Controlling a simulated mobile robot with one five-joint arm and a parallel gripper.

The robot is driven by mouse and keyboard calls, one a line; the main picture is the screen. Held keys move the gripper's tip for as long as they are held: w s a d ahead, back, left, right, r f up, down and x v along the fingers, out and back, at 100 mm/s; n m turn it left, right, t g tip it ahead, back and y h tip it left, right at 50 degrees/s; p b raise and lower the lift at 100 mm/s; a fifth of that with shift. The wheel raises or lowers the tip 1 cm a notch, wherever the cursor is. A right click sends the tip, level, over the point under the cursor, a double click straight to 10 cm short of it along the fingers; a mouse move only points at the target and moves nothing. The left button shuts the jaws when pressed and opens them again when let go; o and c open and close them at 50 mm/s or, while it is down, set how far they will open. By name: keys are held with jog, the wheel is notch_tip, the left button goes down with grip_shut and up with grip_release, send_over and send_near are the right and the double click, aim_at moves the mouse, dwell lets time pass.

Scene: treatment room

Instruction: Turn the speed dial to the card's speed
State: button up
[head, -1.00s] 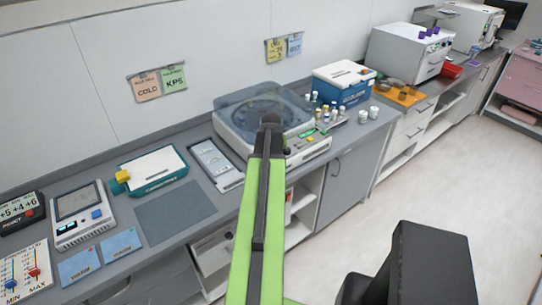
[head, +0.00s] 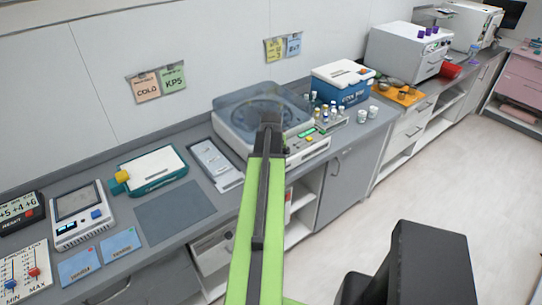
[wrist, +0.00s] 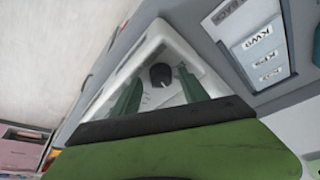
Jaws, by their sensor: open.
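The grey centrifuge (head: 228,122) with a clear bluish lid stands on the counter, and my arm crosses in front of it. In the wrist view a dark round dial (wrist: 161,74) with a pale pointer mark sits on its light panel (wrist: 128,70). My gripper (wrist: 160,77) is open, with one green finger on each side of the dial; I cannot tell whether they touch it. My fingertips are hidden in the head view. A yellow card (head: 275,49) and a blue card (head: 294,45) hang on the wall behind the centrifuge; their writing is too small to read surely.
A grey tray (head: 214,163) lies left of the centrifuge, beside a teal-and-white device (head: 152,170). Several small vials (head: 328,113) and a blue box (head: 342,86) stand to its right. Orange and green cards (head: 173,78) hang further left. A dark mat (head: 174,210) lies bare.

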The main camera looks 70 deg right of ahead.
jog(key=p+v, duration=1.5)
jog(key=v, duration=0.2)
jog(key=shift+a+p, duration=0.2)
jog(key=shift+p, duration=0.1)
